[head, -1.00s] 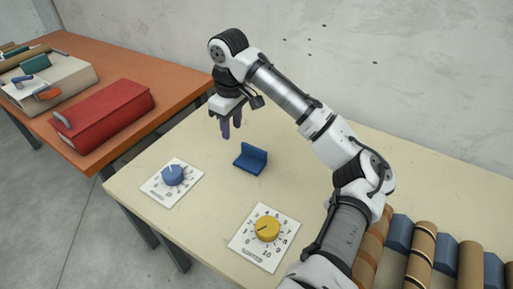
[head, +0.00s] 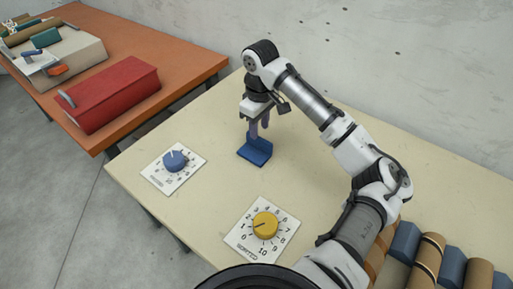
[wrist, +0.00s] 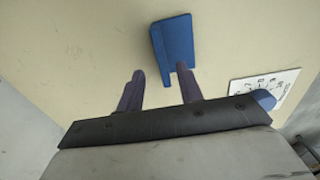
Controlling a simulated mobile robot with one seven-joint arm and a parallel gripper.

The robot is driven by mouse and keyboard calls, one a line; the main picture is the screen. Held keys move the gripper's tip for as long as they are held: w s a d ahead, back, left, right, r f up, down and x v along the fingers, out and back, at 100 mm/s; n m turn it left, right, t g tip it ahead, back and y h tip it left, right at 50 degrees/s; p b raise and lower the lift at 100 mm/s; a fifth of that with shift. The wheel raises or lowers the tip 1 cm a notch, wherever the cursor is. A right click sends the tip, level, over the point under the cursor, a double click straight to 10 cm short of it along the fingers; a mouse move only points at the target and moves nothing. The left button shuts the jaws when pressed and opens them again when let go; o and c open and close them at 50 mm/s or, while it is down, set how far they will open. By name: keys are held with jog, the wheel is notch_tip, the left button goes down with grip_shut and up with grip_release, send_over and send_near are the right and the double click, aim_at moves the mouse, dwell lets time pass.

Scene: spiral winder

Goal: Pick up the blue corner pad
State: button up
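The blue corner pad (head: 255,152) is an L-shaped block lying on the cream table, with one flange standing up. My gripper (head: 259,131) hangs fingers-down just above and behind it in the head view. In the wrist view the pad (wrist: 174,48) lies beyond the fingertips, nearer the right finger. The two purple fingers of my gripper (wrist: 162,82) are spread apart with nothing between them. Whether a fingertip touches the pad cannot be told.
A blue dial (head: 175,161) and a yellow dial (head: 265,225) sit on white scale plates on the cream table (head: 205,205). Cardboard tubes and blue blocks (head: 451,266) stand at the lower right. An orange table (head: 190,55) holds a red box (head: 112,94).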

aim_at(259, 139)
jog(key=shift+s+f+p, duration=0.2)
jog(key=shift+f+p, duration=0.4)
jog(key=shift+f, duration=2.1)
grip_shut()
